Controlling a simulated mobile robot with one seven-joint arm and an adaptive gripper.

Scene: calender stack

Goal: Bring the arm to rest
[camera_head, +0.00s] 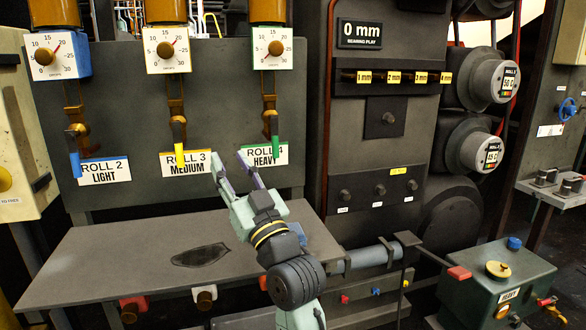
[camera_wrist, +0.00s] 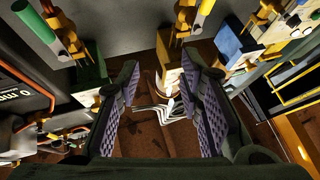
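My gripper (camera_head: 229,161) is in front of the grey panel, between the yellow ROLL 3 MEDIUM label (camera_head: 187,167) and the green ROLL 4 HEAVY label (camera_head: 262,155). Its two fingers are spread apart and point up toward the panel. The wrist view shows my gripper (camera_wrist: 160,78) open, with nothing between the patterned finger pads. My arm reaches up from the bottom of the head view, over the right part of the grey shelf. Whether the fingertips touch the panel cannot be told.
Yellow (camera_head: 179,145) and green (camera_head: 275,137) levers hang close to my fingers; a blue lever (camera_head: 74,155) hangs farther left. The shelf (camera_head: 120,250) bears a dark flat patch (camera_head: 201,255). A green HEAVY box (camera_head: 480,282) stands at lower right.

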